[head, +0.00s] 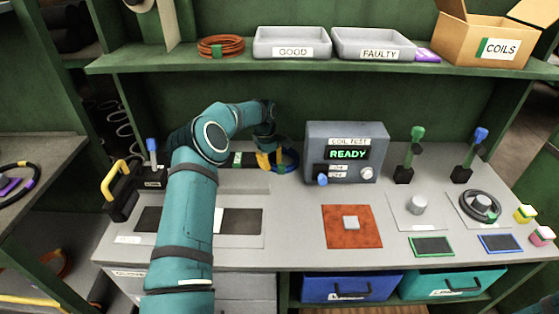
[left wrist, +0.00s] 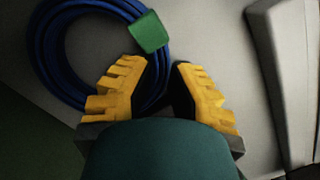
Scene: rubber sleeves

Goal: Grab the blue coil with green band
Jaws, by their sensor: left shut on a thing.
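The blue coil (head: 294,158) lies at the back of the workbench, left of the test box. In the left wrist view the coil (left wrist: 48,62) fills the upper left, with its green band (left wrist: 149,32) just beyond the fingers. My left gripper (head: 270,160) reaches down at the coil's left side. Its yellow ribbed fingers show in the left wrist view (left wrist: 160,85), with the coil's near strands between them. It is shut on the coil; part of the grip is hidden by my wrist. My right gripper is not in view.
The COIL TEST box (head: 346,152) reading READY stands close right of the coil. Above, a shelf (head: 230,67) holds an orange coil (head: 221,46), GOOD tray (head: 291,42), FAULTY tray (head: 373,44) and COILS box (head: 490,40). Levers (head: 413,155) stand further right.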

